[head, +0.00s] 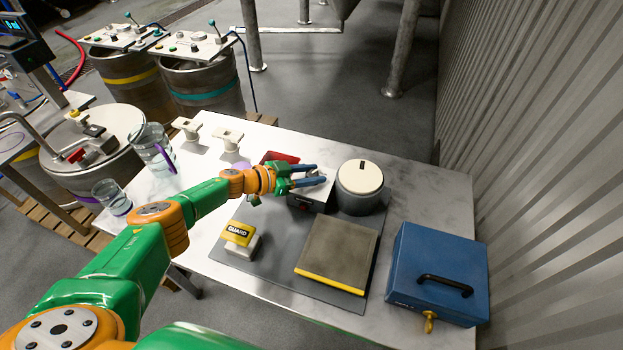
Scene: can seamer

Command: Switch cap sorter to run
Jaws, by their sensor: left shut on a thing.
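A small control box (312,199) with a pale top and dark front stands on the grey mat, with a small red mark on its front. Beside it on the right is a round dark drum with a cream lid (361,176) and a dark slot in the lid; it looks like the cap sorter. My left gripper (312,176) is over the top of the control box. Its blue fingers are shut on a small part there, apparently the switch knob, which they mostly hide. The switch position cannot be read. My right gripper is not in view.
A yellow GUARD block (239,233) and a flat grey plate with a yellow edge (338,252) are on the mat (275,225). A blue case (437,273) is at right. A red item (280,157) lies behind the gripper. A glass jug (153,150) stands at left.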

